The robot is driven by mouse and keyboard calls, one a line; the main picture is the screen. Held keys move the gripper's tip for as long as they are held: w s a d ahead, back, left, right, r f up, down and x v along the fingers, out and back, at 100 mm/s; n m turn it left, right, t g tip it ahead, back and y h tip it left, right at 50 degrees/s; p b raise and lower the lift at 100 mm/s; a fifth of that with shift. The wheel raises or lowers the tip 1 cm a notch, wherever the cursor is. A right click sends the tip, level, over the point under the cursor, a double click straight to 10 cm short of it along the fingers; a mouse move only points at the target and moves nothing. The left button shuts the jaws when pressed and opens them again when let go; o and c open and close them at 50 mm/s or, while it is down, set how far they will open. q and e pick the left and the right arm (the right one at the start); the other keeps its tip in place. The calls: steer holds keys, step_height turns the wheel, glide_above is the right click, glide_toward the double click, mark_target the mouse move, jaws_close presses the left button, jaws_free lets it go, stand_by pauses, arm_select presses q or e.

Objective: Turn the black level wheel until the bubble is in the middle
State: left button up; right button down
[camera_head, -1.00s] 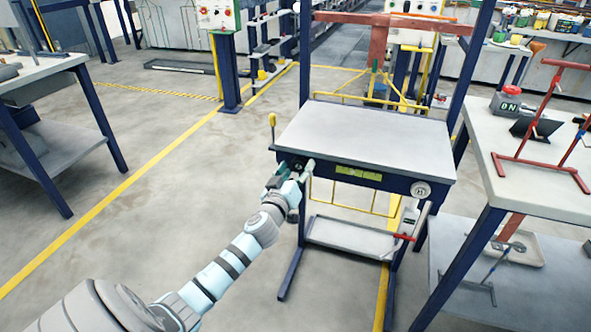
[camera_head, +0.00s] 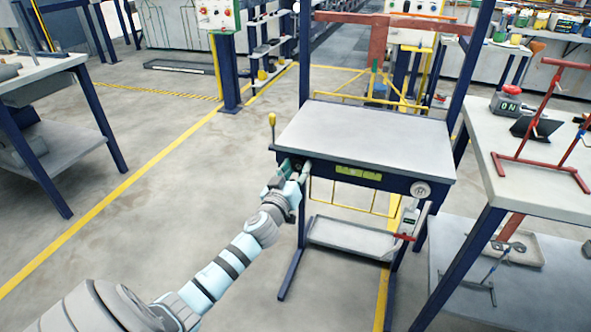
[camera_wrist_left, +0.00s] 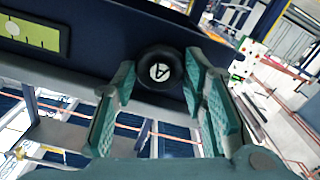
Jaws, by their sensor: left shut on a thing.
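The black level wheel (camera_wrist_left: 159,72) sits on the dark blue front of the table and bears a white mark on its face. My left gripper (camera_head: 292,168) is at the left end of that front, and in the wrist view its green fingers lie on both sides of the wheel, shut on it. In the head view the gripper mostly hides the wheel. The yellow-green level (camera_head: 358,173) is set in the front to the right; part of it shows in the wrist view (camera_wrist_left: 38,38), with a pale round spot near the picture's left edge. My right gripper is not in view.
The grey tabletop (camera_head: 365,135) is bare. A yellow-knobbed lever (camera_head: 272,120) stands at its left corner, and a pale round dial (camera_head: 420,189) is at the front's right end. A side table (camera_head: 540,190) with a red rack stands at right.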

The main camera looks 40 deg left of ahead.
arm_select(q)
steer(key=m, duration=0.8)
steer(key=shift+d+f, duration=0.1)
steer(key=shift+m, duration=0.3)
stand_by(0.3)
steer(key=o, duration=1.2)
steer(key=v, duration=0.8)
